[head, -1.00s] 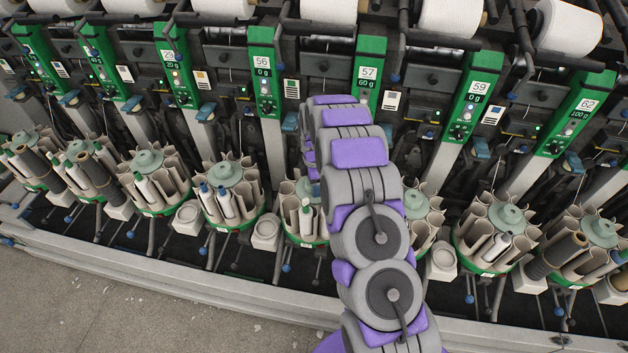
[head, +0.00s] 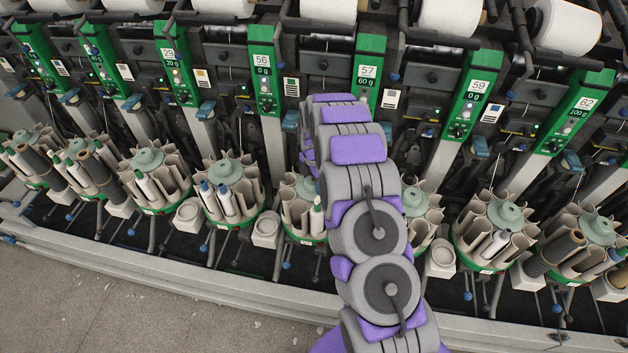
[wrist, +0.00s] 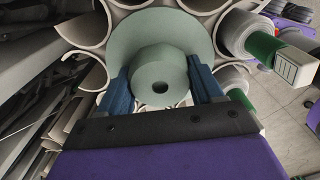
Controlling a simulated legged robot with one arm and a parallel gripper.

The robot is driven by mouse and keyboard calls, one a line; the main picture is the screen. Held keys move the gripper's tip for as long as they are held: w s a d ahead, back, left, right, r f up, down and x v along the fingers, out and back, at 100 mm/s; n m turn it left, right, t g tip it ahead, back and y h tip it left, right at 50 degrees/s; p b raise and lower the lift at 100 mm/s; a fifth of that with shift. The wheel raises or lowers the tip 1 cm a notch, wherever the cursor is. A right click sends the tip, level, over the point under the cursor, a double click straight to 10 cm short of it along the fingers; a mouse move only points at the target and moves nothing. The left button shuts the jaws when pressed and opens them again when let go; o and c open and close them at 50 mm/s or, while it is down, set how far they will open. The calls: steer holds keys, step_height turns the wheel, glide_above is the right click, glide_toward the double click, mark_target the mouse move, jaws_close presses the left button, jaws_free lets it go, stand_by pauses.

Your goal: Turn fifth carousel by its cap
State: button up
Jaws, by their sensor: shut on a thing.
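The fifth carousel (head: 301,214) from the left stands in the row in the head view, with beige tube pockets and a green base. My arm hides its right part. Its pale green cap (head: 307,188) shows only in part there. In the wrist view the cap's wide disc (wrist: 150,32) and round knob (wrist: 160,88) are close up. My gripper (wrist: 160,76) has its two blue fingers on either side of the knob and is shut on it. My gripper is hidden behind my arm in the head view. A white bobbin with a green tip (head: 317,217) stands in a front pocket.
The fourth carousel (head: 231,187) stands close on the left and the sixth carousel (head: 422,212) on the right. A small beige cup (head: 266,229) sits between the fourth and fifth. Green numbered panels (head: 263,72) rise behind. The floor in front is clear.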

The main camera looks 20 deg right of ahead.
steer(key=shift+w+r, duration=0.1)
steer(key=shift+w, duration=0.1)
steer(key=o, duration=1.5)
steer(key=shift+s, duration=0.1)
step_height(320, 180, up, 17)
steer(key=shift+a+r+p, duration=0.1)
steer(key=shift+p, duration=0.75)
